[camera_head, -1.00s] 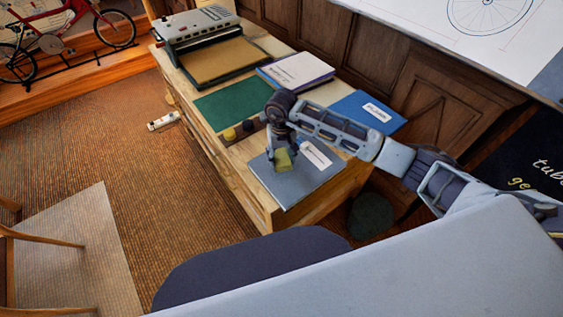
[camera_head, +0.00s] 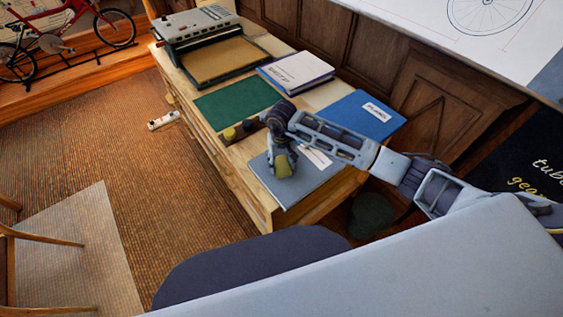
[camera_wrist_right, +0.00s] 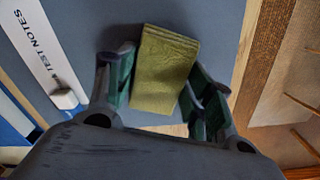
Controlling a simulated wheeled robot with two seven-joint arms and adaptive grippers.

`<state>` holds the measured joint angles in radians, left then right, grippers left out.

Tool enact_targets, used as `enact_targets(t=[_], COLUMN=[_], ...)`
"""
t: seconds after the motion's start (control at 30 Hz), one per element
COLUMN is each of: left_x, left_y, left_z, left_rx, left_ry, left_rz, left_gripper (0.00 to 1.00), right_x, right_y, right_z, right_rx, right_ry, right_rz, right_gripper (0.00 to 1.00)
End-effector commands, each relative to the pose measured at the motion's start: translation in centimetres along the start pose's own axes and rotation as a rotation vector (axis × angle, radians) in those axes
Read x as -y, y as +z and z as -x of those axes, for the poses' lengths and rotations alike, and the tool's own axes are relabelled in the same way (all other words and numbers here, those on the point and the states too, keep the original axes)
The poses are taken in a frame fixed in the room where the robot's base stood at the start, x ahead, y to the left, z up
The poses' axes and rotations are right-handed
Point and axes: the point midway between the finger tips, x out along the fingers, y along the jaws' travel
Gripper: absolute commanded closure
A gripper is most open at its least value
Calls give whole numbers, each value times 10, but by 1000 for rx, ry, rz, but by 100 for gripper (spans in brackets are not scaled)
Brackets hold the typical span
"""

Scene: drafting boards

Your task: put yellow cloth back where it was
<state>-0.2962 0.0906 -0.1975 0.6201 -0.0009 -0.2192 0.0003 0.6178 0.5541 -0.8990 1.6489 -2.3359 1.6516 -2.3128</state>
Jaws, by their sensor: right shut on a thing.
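The yellow cloth (camera_head: 284,165) is a small folded olive-yellow block, partly hidden by my right gripper (camera_head: 283,168) in the head view. In the right wrist view the cloth (camera_wrist_right: 165,62) sits between the two fingers of the right gripper (camera_wrist_right: 163,88), which is shut on it. The cloth is over the grey-blue folder (camera_head: 300,187) at the near end of the wooden desk (camera_head: 262,205). I cannot tell whether the cloth touches the folder. My left gripper is not in view.
The folder's white label (camera_wrist_right: 48,50) reads "TEST NOTES". A green mat (camera_head: 236,102), a blue folder (camera_head: 367,116), a white binder (camera_head: 296,70) and a grey machine (camera_head: 195,30) occupy the rest of the desk.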

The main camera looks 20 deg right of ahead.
Motion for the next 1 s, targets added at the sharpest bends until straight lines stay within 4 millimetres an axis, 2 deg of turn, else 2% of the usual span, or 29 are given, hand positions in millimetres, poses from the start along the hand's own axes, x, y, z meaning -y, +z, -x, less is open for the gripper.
enact_targets(t=[0.03, 0.2, 0.73, 1.0], left_x=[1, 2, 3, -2], left_y=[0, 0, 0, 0], left_z=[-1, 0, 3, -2], left_rx=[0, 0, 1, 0], left_ry=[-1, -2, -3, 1], left_rz=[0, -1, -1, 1], left_gripper=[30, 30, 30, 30], right_x=[0, 0, 0, 0], right_y=[0, 0, 0, -1], right_z=[0, 0, 3, 28], right_rx=[0, 0, 0, -4], right_ry=[0, 0, -1, 0], right_rz=[0, 0, -1, 0], right_gripper=[45, 26, 26, 26])
